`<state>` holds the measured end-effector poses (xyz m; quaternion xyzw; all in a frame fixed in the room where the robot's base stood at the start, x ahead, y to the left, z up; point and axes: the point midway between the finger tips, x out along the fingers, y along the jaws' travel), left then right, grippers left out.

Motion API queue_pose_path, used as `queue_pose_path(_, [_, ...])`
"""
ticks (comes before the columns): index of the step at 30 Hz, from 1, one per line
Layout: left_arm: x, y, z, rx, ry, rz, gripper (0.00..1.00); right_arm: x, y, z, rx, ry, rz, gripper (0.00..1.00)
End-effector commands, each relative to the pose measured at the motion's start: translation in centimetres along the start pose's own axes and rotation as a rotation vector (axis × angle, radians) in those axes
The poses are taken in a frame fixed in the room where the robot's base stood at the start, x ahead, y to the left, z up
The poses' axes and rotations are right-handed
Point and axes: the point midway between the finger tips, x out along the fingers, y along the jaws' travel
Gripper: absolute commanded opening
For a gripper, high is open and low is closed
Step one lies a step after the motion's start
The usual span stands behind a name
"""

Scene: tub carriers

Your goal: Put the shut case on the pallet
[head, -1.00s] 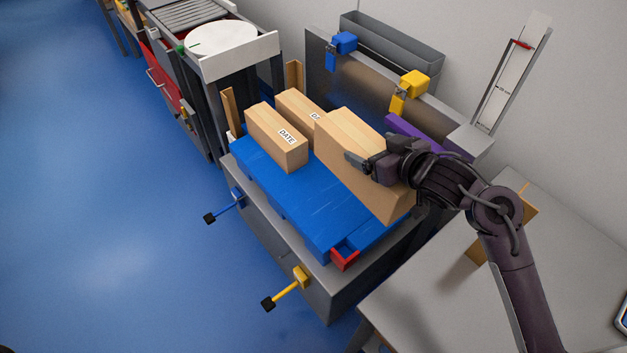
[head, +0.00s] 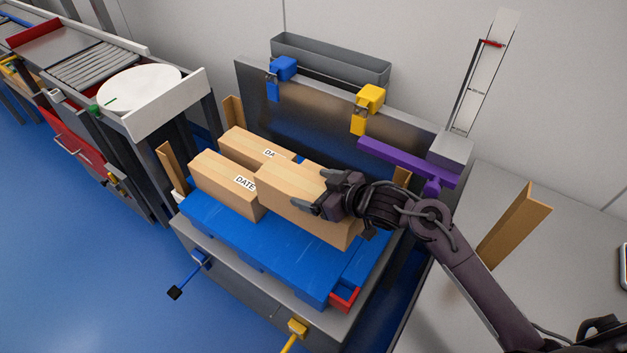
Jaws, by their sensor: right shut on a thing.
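The shut case, a long plain cardboard box (head: 300,207), is in my right gripper (head: 322,199) at the right part of the blue pallet (head: 238,240). The gripper is shut on its top right part, and the fingers hide some of it. I cannot tell whether its underside touches the pallet. My left gripper is not in view.
A metal back plate (head: 310,120) carries a blue clamp (head: 283,68), a yellow clamp (head: 370,99) and a purple bar (head: 405,163). A red corner piece (head: 345,298) sits at the pallet's front right. A grey table (head: 450,285) is at the right, with a turntable (head: 140,88) at the left.

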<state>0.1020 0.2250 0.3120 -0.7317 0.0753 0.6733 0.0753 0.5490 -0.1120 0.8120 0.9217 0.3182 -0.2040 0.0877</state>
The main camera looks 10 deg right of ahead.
Motion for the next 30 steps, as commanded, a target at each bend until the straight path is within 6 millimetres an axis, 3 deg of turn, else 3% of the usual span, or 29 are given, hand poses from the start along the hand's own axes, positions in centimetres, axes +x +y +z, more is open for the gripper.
queue_pose_path(10, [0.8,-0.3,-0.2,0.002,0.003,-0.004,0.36,3.0,-0.1,5.8,-0.001,0.012,0.003,0.14])
queue_pose_path(30, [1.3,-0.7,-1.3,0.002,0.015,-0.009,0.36,5.6,-0.3,11.0,-0.003,0.014,0.003,0.13])
